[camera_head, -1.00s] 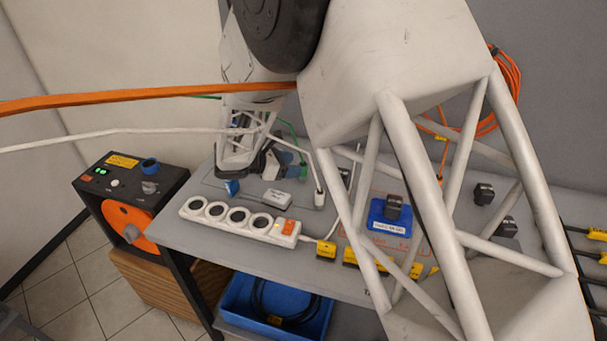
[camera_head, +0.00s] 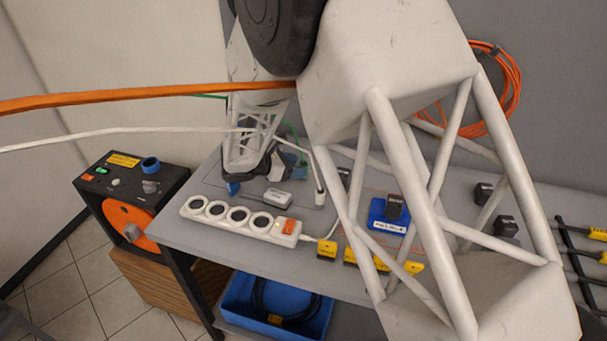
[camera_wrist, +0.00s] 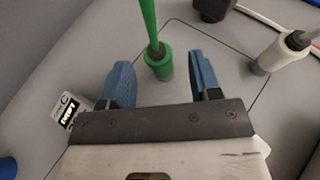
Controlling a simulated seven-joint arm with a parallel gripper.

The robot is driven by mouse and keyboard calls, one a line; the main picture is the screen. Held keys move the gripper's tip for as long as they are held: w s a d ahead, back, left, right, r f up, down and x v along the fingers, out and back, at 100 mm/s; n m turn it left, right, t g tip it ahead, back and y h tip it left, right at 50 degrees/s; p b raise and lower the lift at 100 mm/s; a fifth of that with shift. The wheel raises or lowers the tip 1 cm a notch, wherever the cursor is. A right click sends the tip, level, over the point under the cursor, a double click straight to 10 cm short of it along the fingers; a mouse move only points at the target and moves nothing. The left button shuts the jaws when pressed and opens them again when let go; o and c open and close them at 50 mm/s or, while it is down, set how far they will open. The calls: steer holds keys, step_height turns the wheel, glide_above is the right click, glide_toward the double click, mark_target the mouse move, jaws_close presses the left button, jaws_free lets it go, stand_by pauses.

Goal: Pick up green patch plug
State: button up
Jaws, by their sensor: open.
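The green patch plug (camera_wrist: 160,66) stands on the grey bench in the wrist view, with its green cable rising from its top. My gripper (camera_wrist: 162,70) is open, with one blue finger on each side of the plug. Clear gaps show between the plug and both fingers, and nothing is held. In the head view my gripper (camera_head: 268,170) is low over the back left of the bench, and the plug is mostly hidden by it.
A white plug (camera_wrist: 275,52) stands right of my gripper. A small labelled box (camera_wrist: 66,110) lies by the left finger. A white power strip (camera_head: 240,219) lies nearer the bench's front edge. A blue piece (camera_head: 233,188) stands at the left. An orange cable (camera_head: 150,97) crosses above.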

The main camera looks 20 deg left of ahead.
steer(key=shift+x, duration=2.65)
steer(key=shift+a+f, duration=0.1)
steer(key=c, duration=1)
step_height(320, 180, up, 10)
